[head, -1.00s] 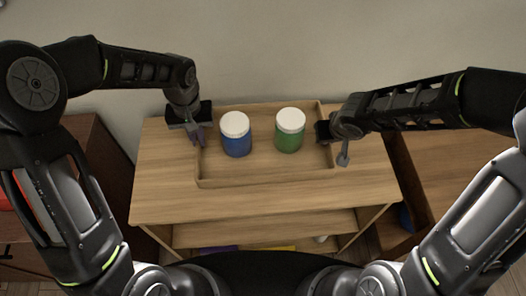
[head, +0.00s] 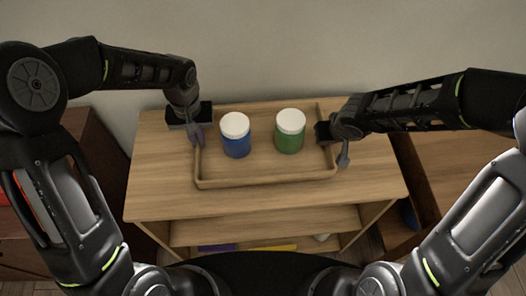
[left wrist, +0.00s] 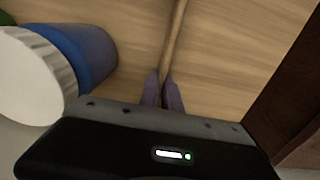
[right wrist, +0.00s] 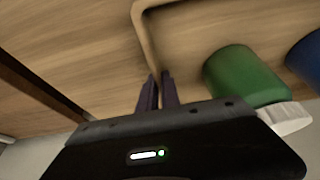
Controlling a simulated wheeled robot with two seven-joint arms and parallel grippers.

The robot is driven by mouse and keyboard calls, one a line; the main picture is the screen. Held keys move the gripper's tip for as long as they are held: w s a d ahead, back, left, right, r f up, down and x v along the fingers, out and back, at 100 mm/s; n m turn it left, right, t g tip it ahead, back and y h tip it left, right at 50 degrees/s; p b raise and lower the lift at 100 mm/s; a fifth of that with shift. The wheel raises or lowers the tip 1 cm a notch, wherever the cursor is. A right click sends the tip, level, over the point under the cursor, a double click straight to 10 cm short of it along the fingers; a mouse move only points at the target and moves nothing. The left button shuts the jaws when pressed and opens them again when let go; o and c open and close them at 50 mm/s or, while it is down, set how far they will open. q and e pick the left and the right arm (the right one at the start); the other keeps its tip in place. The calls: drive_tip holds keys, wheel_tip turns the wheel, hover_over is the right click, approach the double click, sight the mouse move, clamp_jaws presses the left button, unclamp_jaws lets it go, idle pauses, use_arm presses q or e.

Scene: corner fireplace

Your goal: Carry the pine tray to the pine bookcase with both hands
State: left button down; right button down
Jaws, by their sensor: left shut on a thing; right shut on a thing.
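The pine tray (head: 266,182) is level over the top of the pine bookcase (head: 160,190); I cannot tell whether it touches the top. A blue jar (head: 236,142) and a green jar (head: 290,137), both with white lids, stand upright in it. My left gripper (head: 198,136) is shut on the tray's left wall, and my right gripper (head: 343,157) on its right wall. In the left wrist view, the fingers (left wrist: 163,92) pinch the wall (left wrist: 175,38) near the blue jar (left wrist: 85,52). In the right wrist view, the fingers (right wrist: 158,93) pinch the other wall (right wrist: 146,32).
The bookcase's lower shelves hold a yellow thing (head: 272,248) and a purple one (head: 216,247). A dark brown cabinet (head: 95,150) stands at the left, and brown wooden furniture (head: 450,165) at the right. A bare wall (head: 270,50) is behind.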

use_arm(q)
drive_tip(key=shift+f+b, duration=0.3)
drive_tip(key=shift+f, duration=0.25)
use_arm(e)
drive_tip(key=shift+f, duration=0.55)
use_arm(q)
drive_tip(key=c, duration=2)
unclamp_jaws()
drive_tip(key=shift+f, duration=0.15)
use_arm(e)
drive_tip(key=c, duration=2)
unclamp_jaws()
drive_tip(key=shift+f, duration=0.15)
use_arm(q)
drive_tip(key=shift+o, duration=0.6)
use_arm(e)
drive_tip(key=shift+o, duration=0.6)
use_arm(q)
drive_tip(key=o, duration=0.3)
use_arm(e)
drive_tip(key=o, duration=0.3)
use_arm(q)
wheel_tip(320, 180, up, 12)
drive_tip(key=shift+r, duration=0.15)
use_arm(e)
drive_tip(key=shift+r, duration=0.2)
drive_tip(key=v, duration=1.2)
drive_tip(key=shift+s, duration=0.1)
